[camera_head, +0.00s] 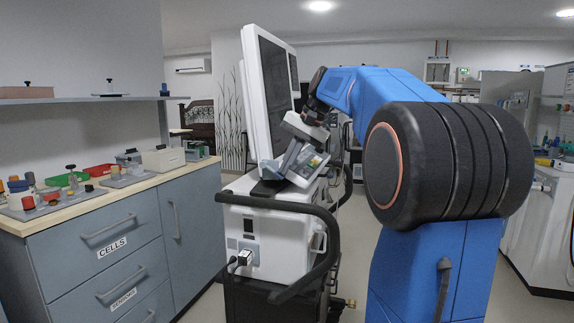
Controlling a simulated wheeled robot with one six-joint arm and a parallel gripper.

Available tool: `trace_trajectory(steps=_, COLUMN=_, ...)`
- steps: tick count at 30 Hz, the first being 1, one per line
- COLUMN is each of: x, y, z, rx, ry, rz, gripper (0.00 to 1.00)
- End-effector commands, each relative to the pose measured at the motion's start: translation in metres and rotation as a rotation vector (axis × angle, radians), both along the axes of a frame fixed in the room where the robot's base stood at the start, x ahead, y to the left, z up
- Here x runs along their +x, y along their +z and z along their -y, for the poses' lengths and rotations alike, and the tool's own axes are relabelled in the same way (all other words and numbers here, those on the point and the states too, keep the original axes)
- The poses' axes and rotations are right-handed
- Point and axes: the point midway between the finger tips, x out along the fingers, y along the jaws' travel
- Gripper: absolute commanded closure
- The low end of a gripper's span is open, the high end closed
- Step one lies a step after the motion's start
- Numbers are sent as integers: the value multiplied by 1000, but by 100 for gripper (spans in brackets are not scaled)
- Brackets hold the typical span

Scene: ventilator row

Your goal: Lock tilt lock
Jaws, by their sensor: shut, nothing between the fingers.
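A ventilator stands on a dark wheeled cart in the middle of the view, with its large white-framed screen (269,95) turned edge-on and upright above a white body (270,240). My gripper (277,165) reaches in from the right, behind the arm's blue links, and points down and left at the joint below the screen. Its fingers are shut and hold nothing visible. They are close to the foot of the screen, but I cannot tell whether they touch. The tilt lock cannot be made out; the gripper and screen hide that area.
A black handle rail (290,208) curves around the cart's front and right. Cables plug into the ventilator body. A wooden-topped counter (125,185) with jars and trays stands left, under a shelf (95,98). White equipment stands at the right edge. Some floor is open behind.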

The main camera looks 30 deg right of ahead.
Motion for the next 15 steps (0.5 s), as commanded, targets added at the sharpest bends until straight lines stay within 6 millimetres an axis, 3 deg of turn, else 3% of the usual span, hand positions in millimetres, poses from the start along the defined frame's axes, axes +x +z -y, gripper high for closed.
trace_trajectory(steps=5, x=3, y=-17, z=-3, rx=1, ry=0, rz=-2, gripper=100)
trace_trajectory(steps=15, x=3, y=-21, z=-3, rx=5, ry=2, rz=-10, gripper=100)
